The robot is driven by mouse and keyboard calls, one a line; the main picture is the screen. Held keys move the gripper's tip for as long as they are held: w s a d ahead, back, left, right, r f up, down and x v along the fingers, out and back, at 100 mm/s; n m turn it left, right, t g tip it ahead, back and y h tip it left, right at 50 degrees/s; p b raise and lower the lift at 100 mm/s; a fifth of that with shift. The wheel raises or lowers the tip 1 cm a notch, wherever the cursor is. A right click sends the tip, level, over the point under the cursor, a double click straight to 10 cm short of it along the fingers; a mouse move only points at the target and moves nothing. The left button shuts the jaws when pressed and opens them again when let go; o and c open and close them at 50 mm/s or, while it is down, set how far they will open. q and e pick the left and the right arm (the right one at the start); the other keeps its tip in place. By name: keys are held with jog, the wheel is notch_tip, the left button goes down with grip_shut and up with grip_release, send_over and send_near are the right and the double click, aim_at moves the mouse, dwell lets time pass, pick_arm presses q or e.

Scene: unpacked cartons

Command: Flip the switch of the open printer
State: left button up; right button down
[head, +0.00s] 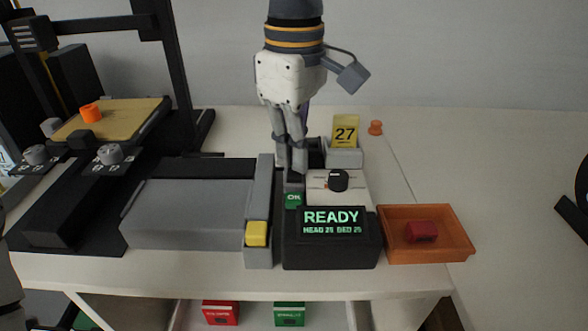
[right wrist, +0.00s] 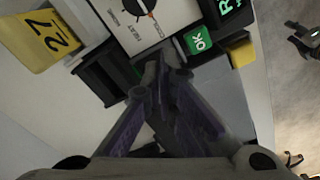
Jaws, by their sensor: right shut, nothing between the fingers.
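The open-frame printer (head: 180,75) stands at the left, with a black gantry and a tan bed (head: 105,122). In front of my right gripper is its dark control box (head: 333,250), with a lit READY display (head: 333,220) and a green OK key (head: 293,200). My right gripper (head: 292,172) points down with its fingers shut and empty, just behind the OK key. In the right wrist view its fingertips (right wrist: 163,72) are beside the dial panel (right wrist: 155,20) and the OK key (right wrist: 198,40); I cannot tell whether they touch. No switch is clearly visible; the fingers cover part of this area.
A black dial (head: 338,180) and a yellow "27" card (head: 345,130) stand close to the gripper. An orange tray (head: 440,250) holds a red block (head: 421,231). A yellow block (head: 256,233) is at the grey bar's front.

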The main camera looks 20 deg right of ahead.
aim_at(294, 176)
jog(key=shift+f, duration=1.3)
dwell(0.8)
jog(key=shift+r, duration=3.6)
